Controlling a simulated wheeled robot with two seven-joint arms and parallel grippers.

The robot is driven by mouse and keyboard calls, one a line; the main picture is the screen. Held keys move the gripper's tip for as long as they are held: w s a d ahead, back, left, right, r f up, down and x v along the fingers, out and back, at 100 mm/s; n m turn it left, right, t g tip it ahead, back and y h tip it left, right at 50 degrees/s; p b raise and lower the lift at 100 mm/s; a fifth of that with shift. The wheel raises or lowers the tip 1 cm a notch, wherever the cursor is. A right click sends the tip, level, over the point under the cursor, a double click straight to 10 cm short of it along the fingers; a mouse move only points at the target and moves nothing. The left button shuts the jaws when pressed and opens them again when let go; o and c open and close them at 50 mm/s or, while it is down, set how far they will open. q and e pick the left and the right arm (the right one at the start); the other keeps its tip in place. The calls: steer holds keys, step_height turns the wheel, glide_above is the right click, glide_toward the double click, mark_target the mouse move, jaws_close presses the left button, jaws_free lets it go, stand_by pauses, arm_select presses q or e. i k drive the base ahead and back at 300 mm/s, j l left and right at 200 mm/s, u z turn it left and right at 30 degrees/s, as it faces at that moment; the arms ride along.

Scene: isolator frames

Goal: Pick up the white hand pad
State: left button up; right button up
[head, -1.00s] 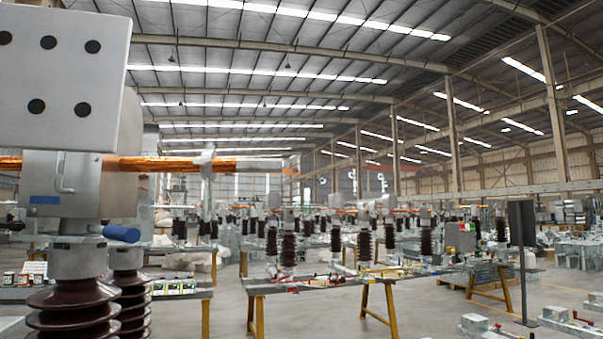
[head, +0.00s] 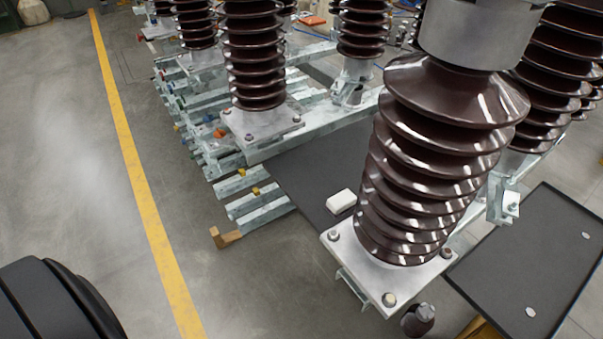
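The white hand pad (head: 341,201) is a small white block with rounded edges. It lies on a dark grey flat panel (head: 300,165) in the middle of the head view, just left of the large brown ribbed insulator (head: 420,160). Nothing is holding it. Neither of my grippers shows in the head view.
The large insulator stands on a bolted metal base plate (head: 370,270) close to the pad. More insulators and metal beams (head: 262,208) stand behind and left. A black tray-like panel (head: 540,270) is at right. Left, open floor holds a yellow line (head: 130,140).

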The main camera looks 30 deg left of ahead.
mark_target(338, 205)
steer(key=u, duration=0.65)
steer(key=i+j+z, duration=0.2)
steer(key=j+z, duration=0.2)
steer(key=j, duration=0.2)
steer(key=i, duration=0.05)
